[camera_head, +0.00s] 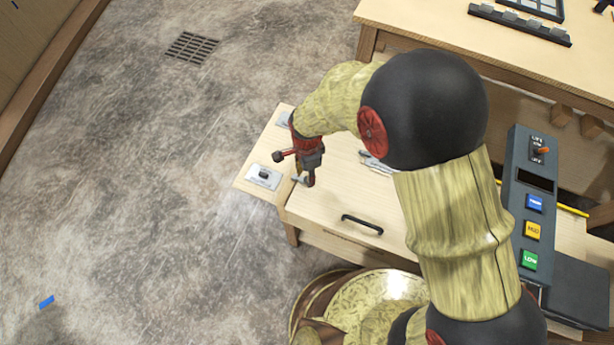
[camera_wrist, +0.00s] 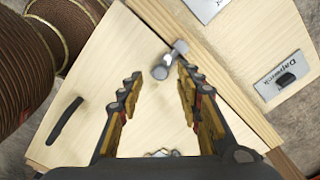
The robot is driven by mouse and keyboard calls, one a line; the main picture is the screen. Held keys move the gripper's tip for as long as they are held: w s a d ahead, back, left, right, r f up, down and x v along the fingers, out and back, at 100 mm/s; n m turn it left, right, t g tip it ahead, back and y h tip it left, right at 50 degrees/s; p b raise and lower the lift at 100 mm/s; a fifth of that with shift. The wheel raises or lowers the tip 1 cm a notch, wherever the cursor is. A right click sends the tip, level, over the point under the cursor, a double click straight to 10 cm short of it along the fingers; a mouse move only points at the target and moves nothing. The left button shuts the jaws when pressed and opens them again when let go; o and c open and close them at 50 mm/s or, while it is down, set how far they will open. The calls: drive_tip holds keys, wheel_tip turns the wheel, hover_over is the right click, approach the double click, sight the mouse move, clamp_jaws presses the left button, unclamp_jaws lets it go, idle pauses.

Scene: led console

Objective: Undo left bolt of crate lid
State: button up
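The pale wooden crate lid (camera_head: 330,205) has a black handle (camera_head: 362,223) near its front edge. In the wrist view the lid (camera_wrist: 100,75) shows with its handle (camera_wrist: 65,122) at the left. A silver bolt (camera_wrist: 169,60) with a rounded knob lies across the seam at the lid's edge. My gripper (camera_head: 310,181) is over the lid's left edge, pointing down. In the wrist view my gripper (camera_wrist: 157,76) is open, and the bolt shows between and just beyond its fingertips. I cannot tell whether a finger touches it. The bolt is mostly hidden in the head view.
A labelled plate with a black knob (camera_head: 263,176) sits left of the lid. Metal hardware (camera_head: 374,161) lies partly behind my arm.

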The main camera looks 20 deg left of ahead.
wheel_tip(320, 180, down, 2)
drive_tip(key=c, duration=0.3)
clamp_jaws()
idle(0.3)
idle(0.5)
